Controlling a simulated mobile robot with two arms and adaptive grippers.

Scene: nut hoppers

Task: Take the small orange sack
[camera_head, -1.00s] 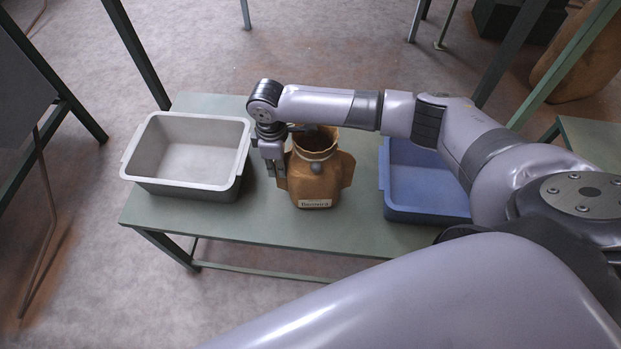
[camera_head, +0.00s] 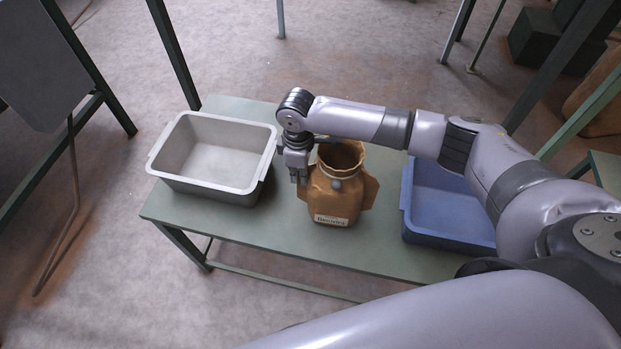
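The small orange-brown sack (camera_head: 340,197) stands upright on the green table between two bins. It has an open, ruffled mouth, a tied neck, side flaps and a white label low on its front. My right gripper (camera_head: 298,175) points down at the sack's left side, close to its left flap. I cannot tell whether it touches the sack, or how far its fingers are apart. My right forearm passes behind the sack's mouth from the right. My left gripper is not in view.
A pale grey bin (camera_head: 213,152) stands to the left of the sack. A blue bin (camera_head: 450,241) stands to the right, partly hidden by my arm. The green table's (camera_head: 262,228) front-left part is bare. A grey panel (camera_head: 42,65) on dark legs stands at far left.

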